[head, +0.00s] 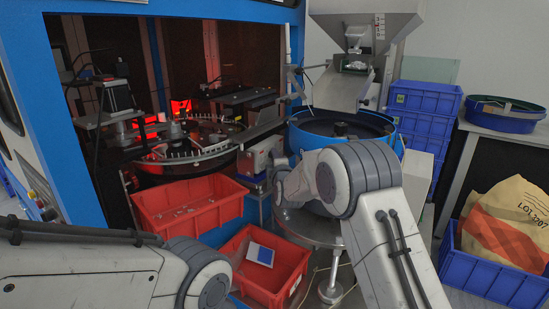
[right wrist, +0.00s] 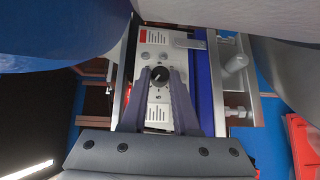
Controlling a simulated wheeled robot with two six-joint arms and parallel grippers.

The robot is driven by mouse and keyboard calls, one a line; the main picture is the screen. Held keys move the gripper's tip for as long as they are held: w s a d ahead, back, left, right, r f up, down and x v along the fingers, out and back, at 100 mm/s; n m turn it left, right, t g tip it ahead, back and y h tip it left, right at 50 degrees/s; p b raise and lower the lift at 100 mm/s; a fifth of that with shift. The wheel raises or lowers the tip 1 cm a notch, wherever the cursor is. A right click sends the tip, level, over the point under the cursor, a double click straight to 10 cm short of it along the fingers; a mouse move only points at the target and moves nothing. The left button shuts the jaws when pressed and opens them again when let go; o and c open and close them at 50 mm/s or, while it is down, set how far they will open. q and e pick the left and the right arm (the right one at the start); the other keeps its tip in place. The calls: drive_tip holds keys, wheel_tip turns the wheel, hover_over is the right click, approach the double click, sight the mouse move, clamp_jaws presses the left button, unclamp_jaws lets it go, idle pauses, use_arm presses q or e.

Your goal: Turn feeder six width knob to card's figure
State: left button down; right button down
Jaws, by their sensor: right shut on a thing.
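In the right wrist view a black round knob (right wrist: 160,73) sits on a pale panel (right wrist: 153,53) with a dial around it. My right gripper (right wrist: 162,78) is shut on the knob, one finger on each side. A white label with a red block (right wrist: 154,37) is above the knob and another printed label (right wrist: 158,113) lies between the fingers; their text is too small to read. In the head view my right gripper (head: 281,163) is at the small unit beside the blue bowl feeder (head: 312,141), and the knob is hidden there. My left gripper is out of view.
A red bin (head: 190,222) with small parts stands left of the feeder stand. A second red bin (head: 239,281) holds a blue and white item (head: 260,254). A steel hopper (head: 351,22) overhangs the bowl. Blue crates (head: 424,99) stand at right.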

drive_tip(key=c, duration=0.7)
unclamp_jaws()
drive_tip(key=shift+o, duration=0.2)
drive_tip(key=s+d+b, duration=0.1)
drive_tip(key=s+b, duration=0.1)
drive_tip(key=s, duration=0.8)
drive_tip(key=shift+s+r+b, duration=0.2)
drive_tip(key=shift+r+b, duration=0.05)
drive_tip(key=shift+b, duration=0.05)
